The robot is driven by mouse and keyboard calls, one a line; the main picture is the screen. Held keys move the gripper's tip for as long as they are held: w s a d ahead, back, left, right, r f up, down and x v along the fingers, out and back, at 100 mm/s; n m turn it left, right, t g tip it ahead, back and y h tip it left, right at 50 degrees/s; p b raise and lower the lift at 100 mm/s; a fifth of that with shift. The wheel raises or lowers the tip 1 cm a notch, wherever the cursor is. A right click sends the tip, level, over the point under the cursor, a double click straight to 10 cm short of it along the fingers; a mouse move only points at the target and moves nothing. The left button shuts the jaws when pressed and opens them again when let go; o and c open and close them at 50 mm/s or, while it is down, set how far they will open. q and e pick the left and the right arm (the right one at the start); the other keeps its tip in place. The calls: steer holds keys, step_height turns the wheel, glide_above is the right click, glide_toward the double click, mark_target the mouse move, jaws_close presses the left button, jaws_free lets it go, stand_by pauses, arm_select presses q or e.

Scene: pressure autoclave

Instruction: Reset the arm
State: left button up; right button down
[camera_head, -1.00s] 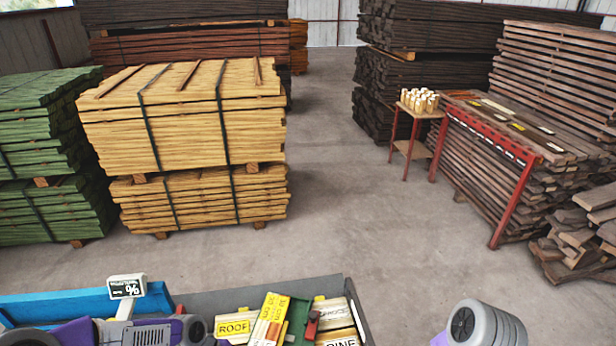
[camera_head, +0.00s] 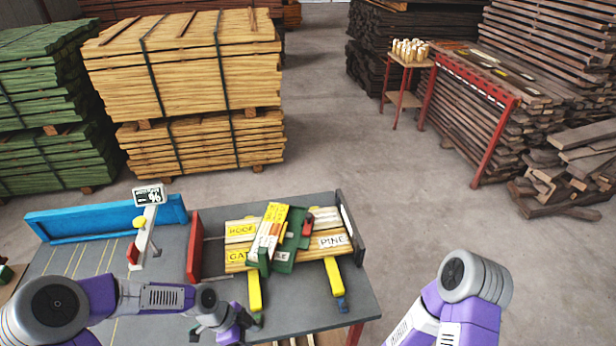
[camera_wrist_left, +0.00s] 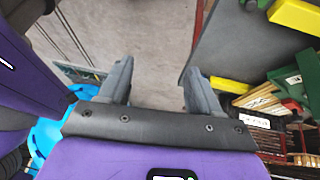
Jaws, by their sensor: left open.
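My left arm reaches in from the lower left in the head view, bent across the front of the grey workbench (camera_head: 345,295). Its wrist and part of its gripper show small at the bottom edge of the picture, near the bench's front edge. In the left wrist view my left gripper (camera_wrist_left: 158,85) has its two dark fingers spread apart, with bare floor between them and nothing held. My right arm rises at the lower right, to the right of the bench; its gripper is out of the frame.
Lumber stacks (camera_head: 190,75) stand behind. The floor (camera_head: 330,150) between is clear.

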arm_select(q)
steer(key=s+d+f+n+b, duration=0.1)
steer(key=s+f+n+b, duration=0.2)
steer(key=f+n, duration=0.3)
steer(key=s+d+f+n+b, duration=0.2)
steer(key=f+n+b, duration=0.4)
steer(key=f, duration=0.6)
steer(key=s+d+f+n+t+y+b, duration=0.1)
steer(key=s+f+n+b, duration=0.3)
steer(key=f, duration=0.5)
steer(key=d+n+b, duration=0.1)
steer(key=n, duration=0.1)
steer(key=shift+n, duration=0.4)
arm_select(e)
step_height(320, 180, down, 15)
steer(key=shift+s+r, duration=0.15)
arm_select(q)
steer(key=shift+s, duration=0.15)
